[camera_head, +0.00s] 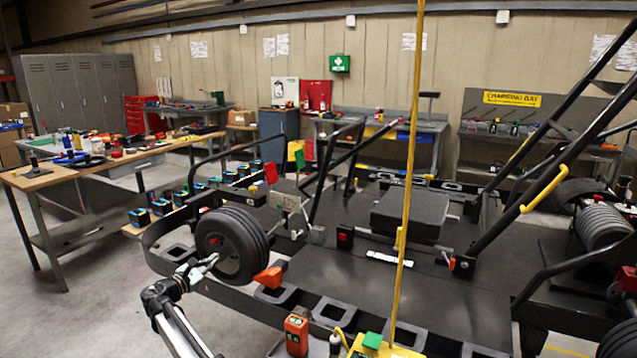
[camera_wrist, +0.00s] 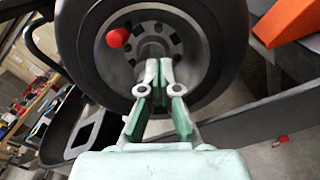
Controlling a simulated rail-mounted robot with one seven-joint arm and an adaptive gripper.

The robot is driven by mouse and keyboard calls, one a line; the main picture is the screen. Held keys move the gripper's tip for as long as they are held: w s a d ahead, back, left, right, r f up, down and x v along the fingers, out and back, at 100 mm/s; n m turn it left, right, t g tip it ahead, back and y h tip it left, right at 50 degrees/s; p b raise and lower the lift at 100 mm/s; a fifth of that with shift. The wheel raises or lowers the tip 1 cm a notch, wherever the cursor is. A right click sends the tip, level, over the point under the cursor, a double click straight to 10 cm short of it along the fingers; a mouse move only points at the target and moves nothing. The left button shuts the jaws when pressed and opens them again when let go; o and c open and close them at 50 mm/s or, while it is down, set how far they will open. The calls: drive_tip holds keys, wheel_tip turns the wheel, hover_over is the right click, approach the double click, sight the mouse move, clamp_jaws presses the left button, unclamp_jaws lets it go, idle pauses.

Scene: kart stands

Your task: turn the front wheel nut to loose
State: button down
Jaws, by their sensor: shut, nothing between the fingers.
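The kart's front wheel (camera_head: 232,243) is a black tyre on a grey rim, at the left front of the kart. It fills the top of the wrist view, where its grey rim (camera_wrist: 190,22) shows dark slots around a round centre hub (camera_wrist: 152,48). I take the front wheel nut to be at this hub, partly hidden behind my fingertips; its turn cannot be read. A red knob (camera_wrist: 117,37) stands out from the rim, left of the hub. My gripper (camera_head: 212,258) is shut and empty, its fingertips (camera_wrist: 158,64) just below the hub in the picture. Contact cannot be told.
An orange wedge (camera_head: 270,277) lies right of the wheel. The kart's dark frame rail (camera_wrist: 250,118) runs close to the right of my fingers. A yellow pole (camera_head: 408,170) stands in front of the kart deck. Bare floor (camera_head: 85,310) lies at left.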

drive_tip(key=shift+w+d, duration=0.25)
drive_tip(key=shift+w, duration=0.2)
drive_tip(key=shift+a+f, duration=0.1)
drive_tip(key=shift+a, duration=0.05)
idle(0.5)
drive_tip(key=shift+w+a+r, duration=0.2)
drive_tip(key=shift+a+r, duration=0.15)
drive_tip(key=shift+a, duration=0.05)
drive_tip(key=shift+w+a+r, duration=0.15)
drive_tip(key=shift+a+r, duration=0.05)
drive_tip(key=shift+a, duration=0.05)
drive_tip(key=shift+w+a+r+p, duration=0.1)
drive_tip(key=shift+w+a+p, duration=0.05)
drive_tip(key=shift+a+p, duration=0.15)
idle(0.6)
drive_tip(key=shift+r, duration=0.15)
drive_tip(key=v, duration=0.6)
drive_tip(key=shift+r, duration=0.25)
idle(0.4)
